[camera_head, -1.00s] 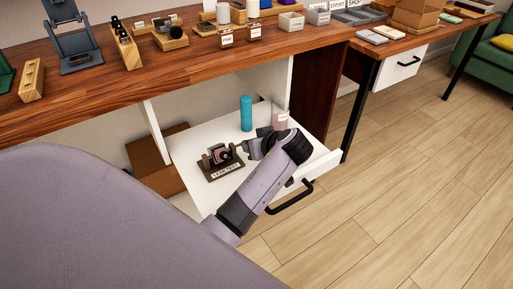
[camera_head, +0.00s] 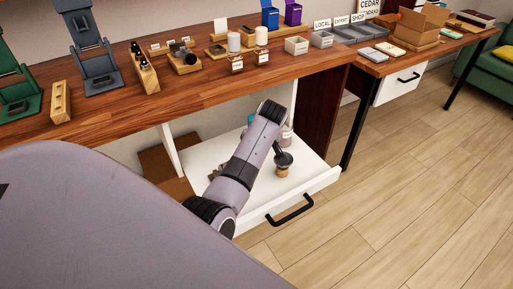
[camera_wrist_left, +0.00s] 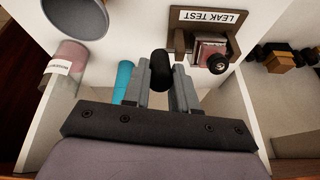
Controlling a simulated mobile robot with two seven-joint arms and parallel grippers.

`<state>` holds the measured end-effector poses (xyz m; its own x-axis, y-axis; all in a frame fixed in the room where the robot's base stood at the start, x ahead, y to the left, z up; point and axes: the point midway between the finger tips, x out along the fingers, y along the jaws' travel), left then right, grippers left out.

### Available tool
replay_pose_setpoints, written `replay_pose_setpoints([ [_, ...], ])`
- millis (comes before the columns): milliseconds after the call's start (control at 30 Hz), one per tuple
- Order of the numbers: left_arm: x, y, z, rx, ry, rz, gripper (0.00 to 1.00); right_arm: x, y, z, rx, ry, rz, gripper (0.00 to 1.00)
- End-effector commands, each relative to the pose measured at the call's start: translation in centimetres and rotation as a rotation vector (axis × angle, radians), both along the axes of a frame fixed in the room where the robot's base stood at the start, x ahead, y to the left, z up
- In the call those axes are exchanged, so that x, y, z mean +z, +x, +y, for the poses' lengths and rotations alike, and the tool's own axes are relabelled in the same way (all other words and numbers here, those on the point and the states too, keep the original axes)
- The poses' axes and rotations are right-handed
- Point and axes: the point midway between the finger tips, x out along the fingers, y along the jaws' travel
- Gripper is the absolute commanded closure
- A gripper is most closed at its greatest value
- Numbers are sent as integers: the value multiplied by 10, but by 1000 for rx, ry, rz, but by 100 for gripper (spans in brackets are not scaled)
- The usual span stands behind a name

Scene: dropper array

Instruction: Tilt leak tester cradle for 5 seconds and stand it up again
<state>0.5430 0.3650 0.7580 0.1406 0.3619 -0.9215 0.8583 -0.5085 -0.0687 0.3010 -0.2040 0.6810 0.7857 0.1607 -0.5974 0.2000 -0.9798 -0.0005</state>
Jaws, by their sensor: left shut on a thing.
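The leak tester cradle (camera_wrist_left: 178,42) is a dark brown frame with a white LEAK TEST label, upside down at the top of the left wrist view. A pinkish block with a dark round knob (camera_wrist_left: 218,63) sits in it; I cannot tell its exact tilt. What that piece belongs to is unclear. In the head view, my left arm hides most of the cradle and the gripper's fingertips. My right gripper is not in view.
The cradle is in an open white drawer (camera_head: 319,183) with a black handle. The wooden tabletop (camera_head: 199,81) overhangs the drawer's back.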

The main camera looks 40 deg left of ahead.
Motion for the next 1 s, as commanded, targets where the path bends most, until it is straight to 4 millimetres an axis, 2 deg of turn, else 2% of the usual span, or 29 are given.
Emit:
replay_pose_setpoints([
  [100, 6, 2, 6, 3, -55, 23, 100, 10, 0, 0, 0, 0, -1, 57],
  [367, 7, 6, 15, 1, -175, 72, 100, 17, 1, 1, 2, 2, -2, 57],
  [1000, 7, 12, 29, 1, -391, 163, 100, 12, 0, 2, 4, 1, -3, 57],
])
